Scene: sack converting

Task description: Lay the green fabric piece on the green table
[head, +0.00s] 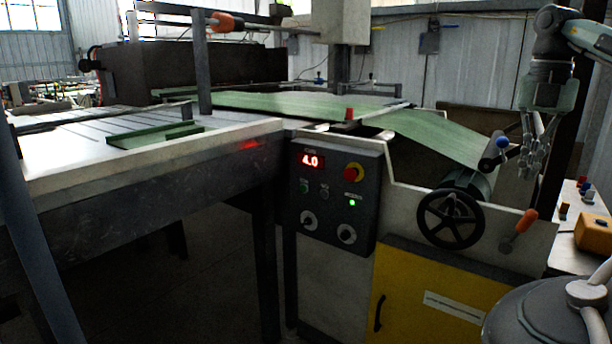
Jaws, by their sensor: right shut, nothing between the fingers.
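I cannot pick out a separate green table. My right gripper (533,172) hangs fingers down at the right, beside the lower end of the green sheet, far from the small piece. It is shut and empty. My left gripper is out of view.
A grey control box (333,197) with a red display and knobs stands mid-picture. A yellow cabinet (440,290) is underneath. A grey post (201,62) rises behind the small green piece.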

